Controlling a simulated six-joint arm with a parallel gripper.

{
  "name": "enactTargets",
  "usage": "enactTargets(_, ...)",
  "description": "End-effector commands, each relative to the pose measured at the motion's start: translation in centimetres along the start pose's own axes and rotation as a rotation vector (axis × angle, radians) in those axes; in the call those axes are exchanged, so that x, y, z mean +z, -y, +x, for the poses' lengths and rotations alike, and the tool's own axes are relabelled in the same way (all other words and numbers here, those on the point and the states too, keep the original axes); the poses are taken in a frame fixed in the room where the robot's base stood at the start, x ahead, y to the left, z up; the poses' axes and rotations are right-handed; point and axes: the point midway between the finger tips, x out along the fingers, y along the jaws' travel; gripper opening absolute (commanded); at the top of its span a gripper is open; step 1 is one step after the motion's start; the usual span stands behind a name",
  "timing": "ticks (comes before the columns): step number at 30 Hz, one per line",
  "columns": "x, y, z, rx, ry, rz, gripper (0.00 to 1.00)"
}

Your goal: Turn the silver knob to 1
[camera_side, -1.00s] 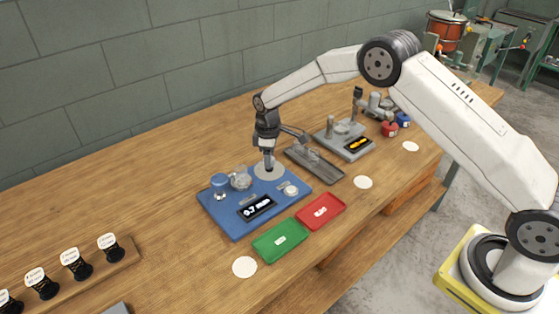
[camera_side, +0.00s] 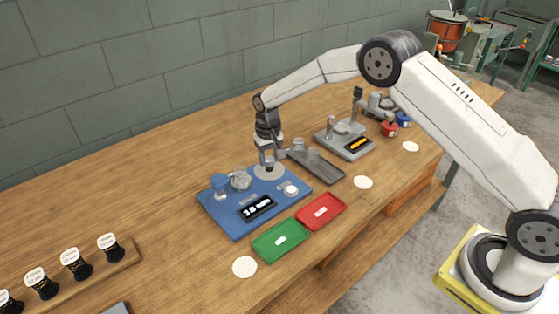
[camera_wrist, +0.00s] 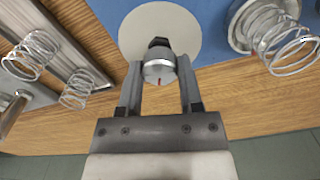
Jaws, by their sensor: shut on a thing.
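The silver knob (camera_wrist: 159,71) shows in the wrist view, a round silver piece with a red mark and a black part behind it, in front of a pale disc (camera_wrist: 135,34). My gripper (camera_wrist: 160,75) has one finger on each side of it and is shut on it. In the side view my gripper (camera_side: 267,168) points down over the pale disc (camera_side: 270,173) at the back of the blue machine base (camera_side: 230,227). The knob is too small to make out there. The machine's black display (camera_side: 257,207) shows a blurred number, seemingly 3.6.
A dark tray (camera_side: 325,171) with springs lies to the right. A green tray (camera_side: 280,241) and a red tray (camera_side: 321,211) lie in front.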

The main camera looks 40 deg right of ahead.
Motion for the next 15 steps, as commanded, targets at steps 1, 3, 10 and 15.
enactTargets(1, -0.03, -0.01, -0.02, 0.0, -0.001, 0.044, 0.0)
enactTargets(3, -0.03, -0.01, -0.02, 0.0, -0.001, 0.105, 0.0)
enactTargets(10, -0.03, -0.01, -0.02, 0.0, -0.001, 0.268, 0.0)
enactTargets(15, -0.03, -0.01, -0.02, 0.0, -0.001, 0.339, 0.0)
